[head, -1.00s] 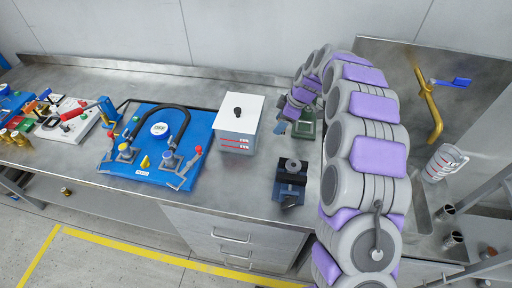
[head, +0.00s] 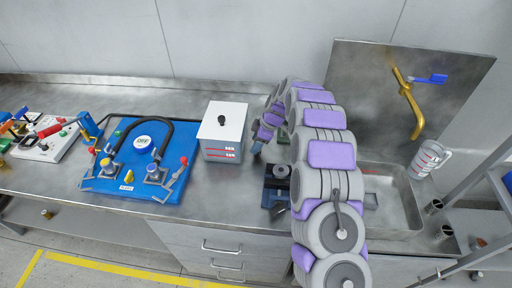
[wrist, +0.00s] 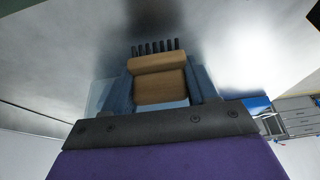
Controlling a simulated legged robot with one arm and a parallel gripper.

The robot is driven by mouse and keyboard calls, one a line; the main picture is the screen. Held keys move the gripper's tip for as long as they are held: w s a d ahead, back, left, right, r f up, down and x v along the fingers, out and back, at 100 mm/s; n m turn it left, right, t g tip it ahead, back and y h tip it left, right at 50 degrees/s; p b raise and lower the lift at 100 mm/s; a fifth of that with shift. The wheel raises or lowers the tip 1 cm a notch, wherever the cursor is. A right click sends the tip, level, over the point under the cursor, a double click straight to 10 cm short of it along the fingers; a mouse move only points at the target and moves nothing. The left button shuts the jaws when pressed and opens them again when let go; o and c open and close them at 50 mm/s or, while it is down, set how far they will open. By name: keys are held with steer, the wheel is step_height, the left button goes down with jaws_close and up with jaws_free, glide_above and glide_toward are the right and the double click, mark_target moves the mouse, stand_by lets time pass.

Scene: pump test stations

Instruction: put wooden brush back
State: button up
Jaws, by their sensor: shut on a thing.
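In the wrist view the wooden brush (wrist: 160,85), a tan block with a row of dark bristles at its far end, sits between the blue-grey jaws of my gripper (wrist: 161,76). The gripper is shut on it. In the head view my gripper (head: 257,147) is small, just right of the white box, and mostly behind my purple-and-grey arm. I cannot make out the brush in the head view.
A white box with a black knob (head: 223,132) stands left of my gripper. A dark blue-and-black fixture (head: 275,188) is in front. A blue pump board (head: 140,160) lies further left. A sink (head: 400,205) with a brass tap (head: 409,100) is at right.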

steer(key=shift+d+f, duration=0.25)
steer(key=shift+f, duration=0.3)
steer(key=shift+d+f, duration=0.2)
steer(key=shift+f, duration=0.3)
steer(key=shift+r, duration=0.15)
steer(key=o, duration=0.5)
steer(key=shift+a+f, duration=0.15)
steer(key=shift+f, duration=0.1)
steer(key=shift+o, duration=1.4)
steer(key=shift+a, duration=0.25)
steer(key=shift+o, duration=0.7)
steer(key=shift+d, duration=0.25)
steer(key=shift+r, duration=0.1)
steer(key=shift+d, duration=0.1)
